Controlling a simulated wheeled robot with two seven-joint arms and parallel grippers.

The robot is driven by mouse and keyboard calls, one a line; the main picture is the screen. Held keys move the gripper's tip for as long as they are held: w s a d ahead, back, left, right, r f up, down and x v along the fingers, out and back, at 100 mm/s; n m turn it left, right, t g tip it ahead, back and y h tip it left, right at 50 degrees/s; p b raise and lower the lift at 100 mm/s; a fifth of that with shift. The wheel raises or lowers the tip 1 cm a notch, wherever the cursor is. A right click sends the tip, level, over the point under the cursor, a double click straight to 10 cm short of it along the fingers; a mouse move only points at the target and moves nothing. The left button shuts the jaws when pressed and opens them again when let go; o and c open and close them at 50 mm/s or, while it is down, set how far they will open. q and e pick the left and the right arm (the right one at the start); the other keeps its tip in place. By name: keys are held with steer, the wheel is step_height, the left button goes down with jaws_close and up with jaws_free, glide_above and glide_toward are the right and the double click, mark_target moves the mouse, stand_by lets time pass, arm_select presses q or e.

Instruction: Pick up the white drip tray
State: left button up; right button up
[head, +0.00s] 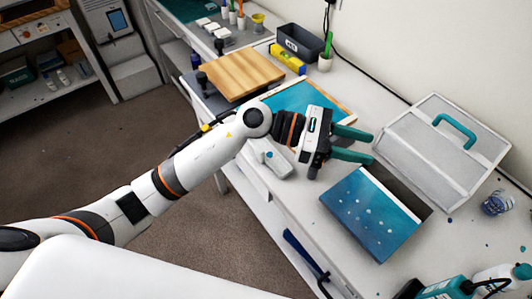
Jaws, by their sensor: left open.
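The white drip tray (405,133) appears to be the wide, pale, shallow box-like piece with a teal handle (455,131), lying on the white bench near the wall at right in the head view. My left gripper (371,146) has teal fingers spread apart and pointing right. It is open with nothing between the fingers. In the picture its fingertips lie at the tray's left edge; I cannot tell whether they touch it or how high they are. My right gripper is not in view.
A blue speckled panel (372,213) lies in front of the tray. A teal panel with a wooden edge (290,103) is partly behind my gripper. A wooden board (240,72), a dark bin (300,43) and a yellow tool (287,59) are farther back. A teal-and-black item (447,289) stands at lower right.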

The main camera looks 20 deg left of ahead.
arm_select(q)
steer(key=w+a+f+m+g+y, duration=0.2)
steer(key=a+f+m+y, duration=0.3)
steer(key=f+m+y, duration=0.15)
steer(key=m+t+y, duration=0.2)
steer(key=y, duration=0.9)
glide_toward(263, 152)
steer(key=shift+w+a+f+h, duration=0.2)
steer(key=shift+w+h, duration=0.05)
steer(key=shift+w, duration=0.1)
step_height(263, 152, down, 6)
steer(key=p, duration=0.3)
steer(key=shift+a, duration=0.15)
steer(key=f+p, duration=0.1)
steer(key=f, duration=0.1)
steer(key=f+p, duration=0.2)
steer(key=f, duration=0.1)
steer(key=shift+s+d+f, duration=0.15)
steer(key=shift+s+d, duration=0.05)
steer(key=shift+f, duration=0.2)
jaws_close()
